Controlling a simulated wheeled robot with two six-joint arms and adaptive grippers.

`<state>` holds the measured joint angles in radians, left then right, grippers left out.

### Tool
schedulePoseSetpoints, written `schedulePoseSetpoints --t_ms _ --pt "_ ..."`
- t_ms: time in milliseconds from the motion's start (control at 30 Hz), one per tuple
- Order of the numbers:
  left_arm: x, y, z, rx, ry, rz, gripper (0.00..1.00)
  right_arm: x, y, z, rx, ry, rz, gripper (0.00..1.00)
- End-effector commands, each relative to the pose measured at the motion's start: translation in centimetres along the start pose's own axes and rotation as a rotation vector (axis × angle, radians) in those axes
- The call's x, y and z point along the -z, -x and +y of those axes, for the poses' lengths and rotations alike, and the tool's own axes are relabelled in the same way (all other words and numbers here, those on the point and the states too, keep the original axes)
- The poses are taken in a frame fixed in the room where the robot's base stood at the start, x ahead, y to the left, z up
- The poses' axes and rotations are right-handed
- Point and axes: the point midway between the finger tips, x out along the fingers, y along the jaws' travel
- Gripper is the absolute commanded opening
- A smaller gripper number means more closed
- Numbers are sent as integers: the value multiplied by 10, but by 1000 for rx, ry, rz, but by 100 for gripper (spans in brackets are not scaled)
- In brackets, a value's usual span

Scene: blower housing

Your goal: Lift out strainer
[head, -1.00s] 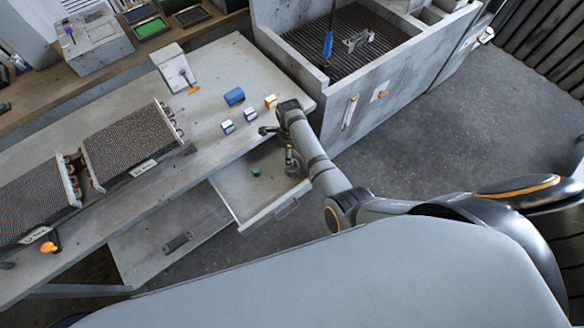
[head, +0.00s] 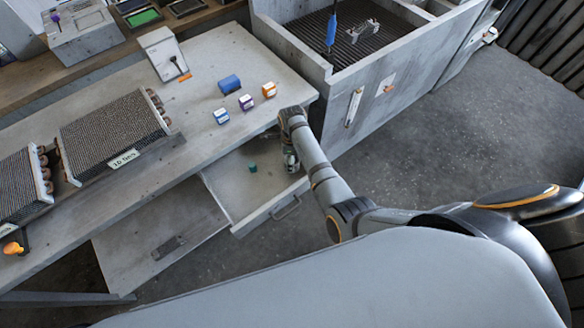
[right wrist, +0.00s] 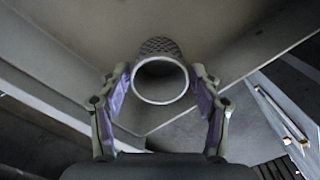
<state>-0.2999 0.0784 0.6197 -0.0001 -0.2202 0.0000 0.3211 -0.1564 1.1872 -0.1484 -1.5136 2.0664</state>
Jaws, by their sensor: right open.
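The strainer, a round tube with a pale rim and a mesh wall (right wrist: 160,47), shows in the right wrist view with its open end facing the camera. My right gripper (right wrist: 160,77) is open, with one purple-padded finger on each side of the strainer. I cannot tell whether the pads touch it. In the head view my right gripper (head: 290,160) points down at the right side of the open drawer (head: 228,190), and the strainer cannot be made out there. My left gripper is not in view.
A small green piece (head: 252,167) lies in the drawer. A grey basin (head: 345,75) stands to the right. The floor beyond is clear.

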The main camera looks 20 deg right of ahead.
Motion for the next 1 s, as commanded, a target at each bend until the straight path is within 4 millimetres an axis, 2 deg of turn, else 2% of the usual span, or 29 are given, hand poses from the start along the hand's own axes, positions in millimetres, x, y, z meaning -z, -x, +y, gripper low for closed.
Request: schedulePoseSetpoints --t_ms 33,233,500,600,833,1000 --pt "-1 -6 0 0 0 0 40 0 -5 0 1 0 -1 64" --pt "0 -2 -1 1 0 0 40 0 -2 0 1 0 -1 64" --pt "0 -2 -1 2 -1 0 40 0 -2 0 1 0 0 27" --pt "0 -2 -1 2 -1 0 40 0 -2 0 1 0 -1 17" --pt "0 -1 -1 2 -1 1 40 0 -1 0 0 0 0 17" --pt "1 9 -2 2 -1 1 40 1 10 -2 1 3 0 17"
